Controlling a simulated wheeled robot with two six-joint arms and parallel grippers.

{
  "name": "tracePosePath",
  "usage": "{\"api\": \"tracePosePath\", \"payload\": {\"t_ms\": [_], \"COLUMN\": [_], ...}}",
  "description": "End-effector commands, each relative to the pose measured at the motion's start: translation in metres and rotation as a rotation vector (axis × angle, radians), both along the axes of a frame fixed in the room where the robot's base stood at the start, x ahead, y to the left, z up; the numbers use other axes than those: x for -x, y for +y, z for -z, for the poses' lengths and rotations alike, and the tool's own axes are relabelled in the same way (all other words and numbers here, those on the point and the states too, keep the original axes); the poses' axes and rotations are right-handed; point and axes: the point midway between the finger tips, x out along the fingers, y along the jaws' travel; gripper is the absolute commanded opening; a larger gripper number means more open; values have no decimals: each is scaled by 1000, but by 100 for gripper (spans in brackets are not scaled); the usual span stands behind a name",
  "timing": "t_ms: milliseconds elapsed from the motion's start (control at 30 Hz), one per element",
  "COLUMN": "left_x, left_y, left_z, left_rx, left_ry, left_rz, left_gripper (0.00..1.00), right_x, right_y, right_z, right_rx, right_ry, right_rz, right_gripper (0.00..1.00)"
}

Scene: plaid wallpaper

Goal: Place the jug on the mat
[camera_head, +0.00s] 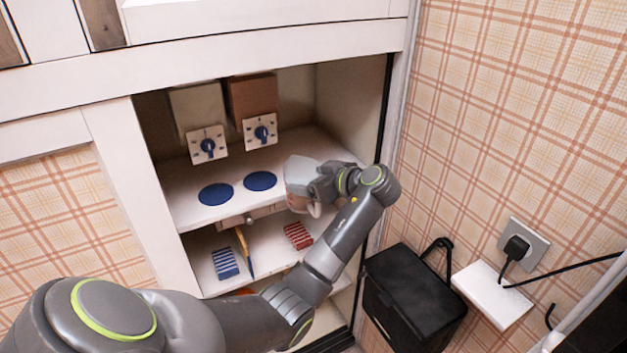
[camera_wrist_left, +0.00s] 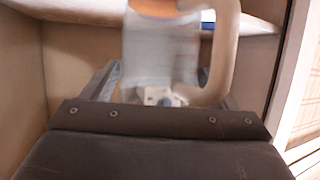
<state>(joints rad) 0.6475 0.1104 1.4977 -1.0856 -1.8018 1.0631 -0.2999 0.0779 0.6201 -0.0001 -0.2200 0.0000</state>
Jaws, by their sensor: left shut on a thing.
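A pale grey-white jug (camera_head: 299,171) is at the right end of the cabinet's upper shelf, partly hidden by my left gripper (camera_head: 313,187). The gripper is shut on it. In the left wrist view the jug (camera_wrist_left: 160,55) is blurred, with its pale handle (camera_wrist_left: 222,50) on the right and an orange-brown patch at the top. I cannot tell whether its base touches anything. Two flat blue round mats lie left of the jug: a left one (camera_head: 215,193) and a right one (camera_head: 260,181), nearer the jug. My right gripper is not in view.
Two panels with blue knobs (camera_head: 208,145) (camera_head: 261,131) stand behind the mats. The lower shelf holds a blue striped item (camera_head: 225,264), a red striped item (camera_head: 298,235) and a thin upright tool (camera_head: 244,250). A black bin (camera_head: 412,300) and wall socket (camera_head: 523,244) are at right.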

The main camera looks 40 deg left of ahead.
Motion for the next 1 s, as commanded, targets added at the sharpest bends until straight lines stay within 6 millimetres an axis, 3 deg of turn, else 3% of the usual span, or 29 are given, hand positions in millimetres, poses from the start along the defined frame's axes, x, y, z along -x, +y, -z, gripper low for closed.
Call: {"api": "tracePosePath", "payload": {"t_ms": [300, 467, 733, 1000], "left_x": [-1, -1, 2, 19], "left_y": [0, -12, -61, -116], "left_z": [0, 4, 2, -21], "left_rx": [-1, 2, 3, -1], "left_ry": [-1, -3, -8, -14], "left_rz": [8, 92, 462, 896], "left_gripper": [54, 54, 54, 54], "right_x": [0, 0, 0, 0], "right_y": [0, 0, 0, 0], "right_z": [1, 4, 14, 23], "right_rx": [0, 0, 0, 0], "right_ry": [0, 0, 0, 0], "right_rz": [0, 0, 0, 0], "right_gripper": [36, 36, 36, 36]}}
